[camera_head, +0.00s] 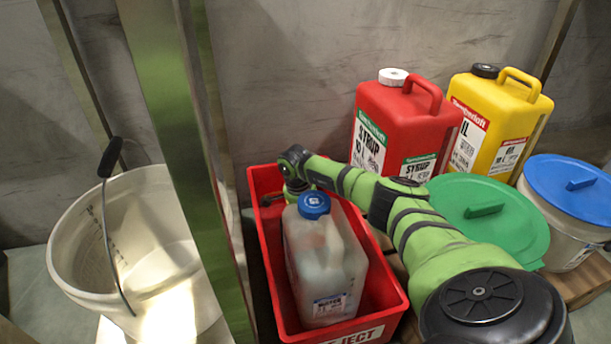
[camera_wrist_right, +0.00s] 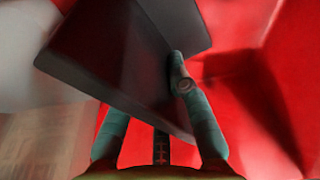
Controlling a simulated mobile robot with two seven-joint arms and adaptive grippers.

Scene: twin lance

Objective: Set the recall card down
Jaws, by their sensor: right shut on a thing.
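The recall card (camera_wrist_right: 110,50) is a flat dark grey piece in the right wrist view, held tilted. My right gripper (camera_wrist_right: 150,95) is shut on it, one finger across its near face and the other partly hidden behind it. In the head view my right arm reaches in from the lower right, and my right gripper (camera_head: 292,188) is low inside the back left of the red reject bin (camera_head: 390,292). The card cannot be made out there. I cannot tell whether it touches the bin. My left gripper is not in view.
A translucent jug with a blue cap (camera_head: 325,262) stands in the bin, close to the gripper. A red syrup can (camera_head: 405,110), a yellow can (camera_head: 505,110), a green lid (camera_head: 500,225) and a blue-lidded bucket (camera_head: 575,190) are to the right. A metal post (camera_head: 175,120) and white bucket (camera_head: 75,285) are left.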

